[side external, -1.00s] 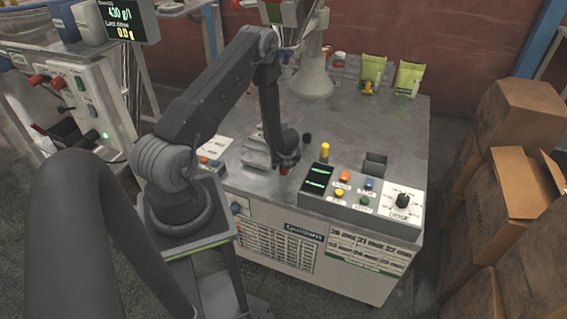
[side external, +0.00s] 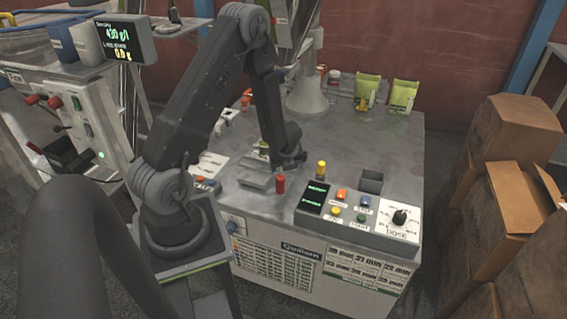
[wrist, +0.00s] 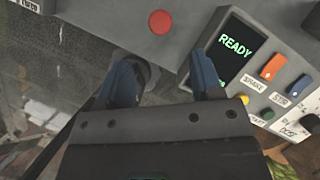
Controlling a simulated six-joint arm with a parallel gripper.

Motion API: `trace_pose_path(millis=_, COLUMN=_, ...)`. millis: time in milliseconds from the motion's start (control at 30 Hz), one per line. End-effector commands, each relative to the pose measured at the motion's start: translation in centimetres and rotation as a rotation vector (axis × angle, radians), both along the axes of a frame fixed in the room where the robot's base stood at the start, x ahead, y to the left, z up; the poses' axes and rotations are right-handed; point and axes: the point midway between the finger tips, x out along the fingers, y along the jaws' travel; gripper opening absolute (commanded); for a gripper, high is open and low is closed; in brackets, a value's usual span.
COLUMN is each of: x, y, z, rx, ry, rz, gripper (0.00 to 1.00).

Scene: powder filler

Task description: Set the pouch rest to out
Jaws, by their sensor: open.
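The flat grey stepped plate (side external: 256,181) on the machine top, which I take to be the pouch rest, lies partly behind my gripper. An upright red knob (side external: 280,184) stands at its right front; whether the two are joined is unclear. In the wrist view the red knob (wrist: 159,21) shows as a round top on a grey surface, beyond the fingertips. My gripper (side external: 292,161) is behind and above the knob in the side view. In the wrist view my gripper (wrist: 166,72) has its two blue fingers apart, with nothing between them.
A control console (side external: 345,217) with a lit READY display (wrist: 237,43), coloured buttons and a dose dial stands to the right. A yellow knob (side external: 321,168) stands behind it. Green pouches (side external: 403,96) stand at the back. The table's right side is mostly clear.

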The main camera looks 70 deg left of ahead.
Motion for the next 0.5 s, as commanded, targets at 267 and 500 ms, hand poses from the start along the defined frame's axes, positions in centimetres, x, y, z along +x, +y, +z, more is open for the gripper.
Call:
trace_pose_path(millis=267, x=-0.12, y=-0.53, z=1.2, rx=-0.001, ry=0.0, rz=0.0, gripper=0.6)
trace_pose_path(millis=500, x=-0.1, y=-0.52, z=1.19, rx=-0.001, ry=0.0, rz=-0.001, gripper=0.6)
